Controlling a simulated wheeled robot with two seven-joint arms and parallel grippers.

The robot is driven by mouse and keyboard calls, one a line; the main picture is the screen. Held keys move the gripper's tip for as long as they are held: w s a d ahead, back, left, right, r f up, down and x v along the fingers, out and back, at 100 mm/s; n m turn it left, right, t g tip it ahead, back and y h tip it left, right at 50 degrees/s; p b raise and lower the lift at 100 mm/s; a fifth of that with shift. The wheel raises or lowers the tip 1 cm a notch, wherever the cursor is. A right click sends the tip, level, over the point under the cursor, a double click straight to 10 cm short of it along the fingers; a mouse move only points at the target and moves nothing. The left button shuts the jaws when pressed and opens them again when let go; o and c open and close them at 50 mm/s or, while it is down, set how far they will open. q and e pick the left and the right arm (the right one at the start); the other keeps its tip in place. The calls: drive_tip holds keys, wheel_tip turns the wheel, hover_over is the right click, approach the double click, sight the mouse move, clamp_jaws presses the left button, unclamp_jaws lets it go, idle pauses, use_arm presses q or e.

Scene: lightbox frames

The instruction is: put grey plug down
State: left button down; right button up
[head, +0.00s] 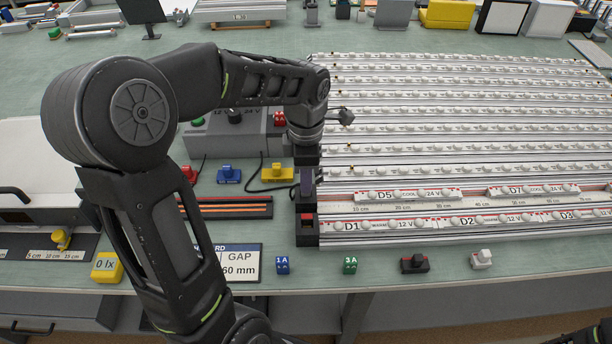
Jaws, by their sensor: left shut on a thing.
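My left gripper (306,157) points down near the left ends of the LED rails. It is shut on a small dark thing, taken as the grey plug (307,183), whose colour looks dark grey to violet. The fingers and arm hide much of it, and I cannot tell whether it touches anything below. It is just above a black end block with a red top (307,222). A black plug (415,263) and a pale plug (481,259) stand apart at the table's front edge.
Red (188,174), blue (228,174) and yellow (277,172) plugs stand left of the gripper, before a grey supply box (220,135). LED rails (460,125) fill the right. Fuse-like blocks 1A (282,265) and 3A (350,265) stand in front. Bare table lies between front pieces.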

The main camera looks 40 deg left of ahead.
use_arm(q)
drive_tip(key=shift+f, duration=0.1)
drive_tip(key=c, duration=1.9)
unclamp_jaws()
drive_tip(key=o, duration=0.5)
drive_tip(key=shift+c, duration=0.2)
wheel_tip(320, 180, up, 12)
drive_tip(key=shift+b, duration=0.35)
